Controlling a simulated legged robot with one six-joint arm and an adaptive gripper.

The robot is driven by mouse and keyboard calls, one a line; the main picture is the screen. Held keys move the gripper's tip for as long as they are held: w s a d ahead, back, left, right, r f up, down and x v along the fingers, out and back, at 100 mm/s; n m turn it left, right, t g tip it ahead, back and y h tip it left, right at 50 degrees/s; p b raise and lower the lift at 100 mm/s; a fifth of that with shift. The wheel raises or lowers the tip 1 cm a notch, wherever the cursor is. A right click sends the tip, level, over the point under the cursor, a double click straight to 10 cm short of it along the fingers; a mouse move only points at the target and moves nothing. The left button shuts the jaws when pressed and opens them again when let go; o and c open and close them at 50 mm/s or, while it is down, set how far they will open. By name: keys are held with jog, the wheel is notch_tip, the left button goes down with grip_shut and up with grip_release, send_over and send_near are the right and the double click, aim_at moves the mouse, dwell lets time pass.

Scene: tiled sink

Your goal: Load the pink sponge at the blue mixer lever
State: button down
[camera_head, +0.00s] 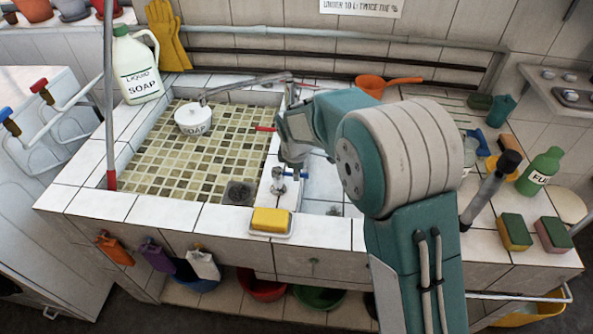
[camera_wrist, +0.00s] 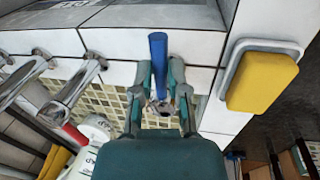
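A pink-and-green sponge (camera_head: 553,235) lies on the tiled counter at the far right, in the head view only. The blue mixer lever (camera_head: 303,174) is by the divider between the basins. In the wrist view the blue lever (camera_wrist: 158,55) shows as a blue bar in line with the gap between my fingers. My gripper (camera_head: 291,158) is over the mixer, far left of the pink sponge. In the wrist view my gripper (camera_wrist: 160,85) looks open, with no sponge in it. Whether its fingers touch the lever cannot be told.
A yellow sponge (camera_head: 270,219) sits in a white dish on the front edge, also in the wrist view (camera_wrist: 262,80). A yellow-green sponge (camera_head: 515,231) lies left of the pink one. A green bottle (camera_head: 540,172) stands behind them.

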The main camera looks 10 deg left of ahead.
jog(key=shift+a, duration=0.25)
jog(key=shift+d, duration=0.1)
jog(key=shift+s, duration=0.1)
jog(key=shift+s+r+m, duration=0.1)
jog(key=shift+s+m, duration=0.2)
jog(key=shift+m, duration=0.55)
jog(key=shift+s+m, duration=0.3)
jog(key=shift+m, duration=0.55)
jog(key=c, duration=0.6)
grip_release()
jog(key=shift+a, duration=0.2)
jog(key=shift+c, duration=0.2)
jog(key=shift+h, duration=0.3)
